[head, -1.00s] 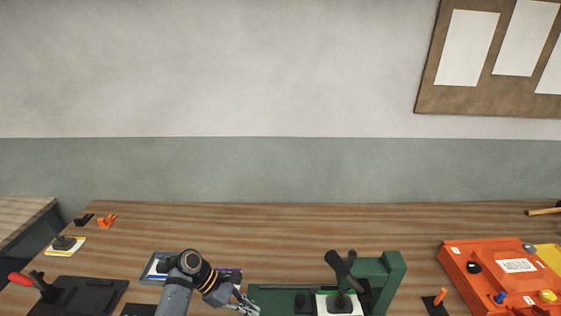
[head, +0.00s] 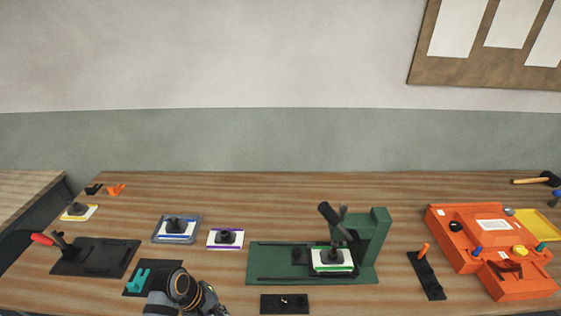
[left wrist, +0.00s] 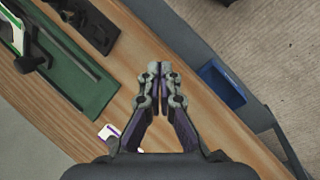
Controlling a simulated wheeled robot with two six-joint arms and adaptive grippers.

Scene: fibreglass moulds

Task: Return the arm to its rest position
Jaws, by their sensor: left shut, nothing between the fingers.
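My left gripper (left wrist: 160,70) is shut with nothing between its fingertips in the left wrist view. It is above the wooden table's front edge. In the head view my left arm (head: 178,290) shows at the bottom, left of the middle, with its far end cut off by the frame. The arm hides part of a black plate with a teal piece (head: 138,279). My right arm and gripper are not in view.
A green press (head: 372,245) holds a green-edged white plate (head: 332,266). Blue- and purple-edged plates (head: 176,229) (head: 225,238) lie left of it. An orange mould (head: 470,245) stands at the right. In the wrist view, a blue bin (left wrist: 221,86) lies beyond the table edge.

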